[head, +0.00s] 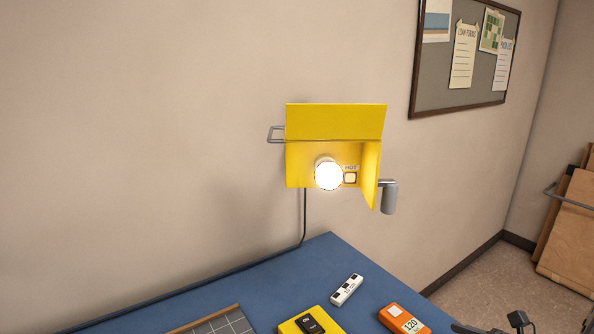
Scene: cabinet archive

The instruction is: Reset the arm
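A dark part (517,321) that looks like the end of my arm just shows at the bottom right edge. Most of it is cut off by the frame, and I cannot make out the fingers or whether they hold anything. It is well below and to the right of the yellow wall box (335,122). The box's upper flap is raised, and a round bulb (328,174) glows inside it. A small square marked HOT (350,178) is beside the bulb.
A blue table top (270,278) holds a white remote-like device (346,290), an orange device reading 120 (404,320), a yellow box with a black switch (311,323) and a gridded tray (215,325). A grey cylinder (389,197) hangs at the wall box's right. Boards (572,225) lean far right.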

